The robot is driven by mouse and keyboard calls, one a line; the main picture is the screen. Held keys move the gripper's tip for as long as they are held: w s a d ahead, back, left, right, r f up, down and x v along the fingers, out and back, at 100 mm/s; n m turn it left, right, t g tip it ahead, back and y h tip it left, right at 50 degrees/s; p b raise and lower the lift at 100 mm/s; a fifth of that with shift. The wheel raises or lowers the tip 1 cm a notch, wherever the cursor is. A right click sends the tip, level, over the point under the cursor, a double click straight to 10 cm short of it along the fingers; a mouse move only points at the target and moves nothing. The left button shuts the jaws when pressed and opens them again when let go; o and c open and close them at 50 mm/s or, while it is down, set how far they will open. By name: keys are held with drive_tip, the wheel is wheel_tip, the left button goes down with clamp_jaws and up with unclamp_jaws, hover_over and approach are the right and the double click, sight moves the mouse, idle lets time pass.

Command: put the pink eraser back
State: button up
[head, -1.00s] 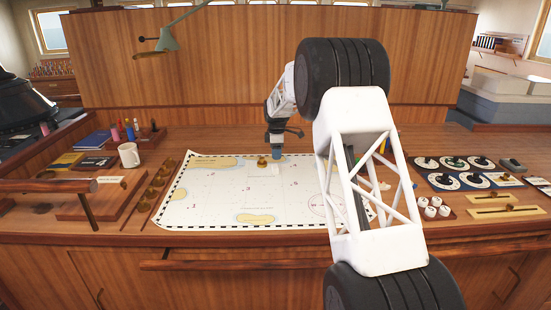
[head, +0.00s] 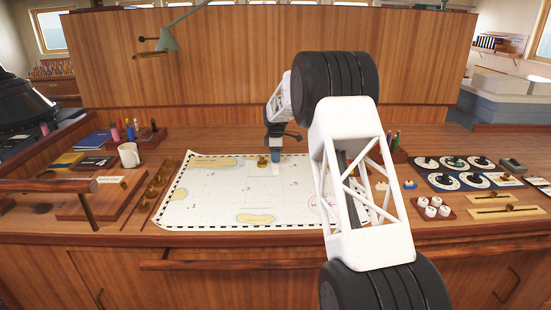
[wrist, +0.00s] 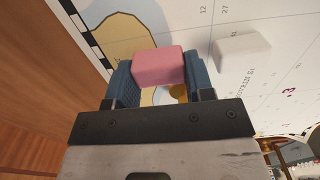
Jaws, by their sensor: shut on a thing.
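The pink eraser (wrist: 158,66) sits between the two blue fingers of my gripper (wrist: 155,80) in the wrist view; the gripper is shut on it. In the head view my gripper (head: 275,157) is over the far edge of the chart (head: 200,205), and I cannot make out the eraser there. A white block (wrist: 242,50) lies on the chart beside the held eraser in the wrist view. Whether the eraser touches the chart is not clear. A brass piece (head: 262,162) stands on the chart just left of my gripper and shows partly behind the fingers in the wrist view.
A mug (head: 129,155) and a pen rack (head: 145,134) stand left of the chart. To the right are a pen holder (head: 393,153), a small blue piece (head: 410,185), dice in a tray (head: 432,208) and a dial panel (head: 465,172). A wooden panel (head: 250,55) rises behind.

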drive_tip(key=shift+f, duration=0.55)
drive_tip(key=shift+f, duration=0.15)
drive_tip(key=o, duration=0.9)
drive_tip(key=shift+c, duration=0.2)
wheel_tip(320, 180, up, 11)
drive_tip(key=shift+r, duration=0.65)
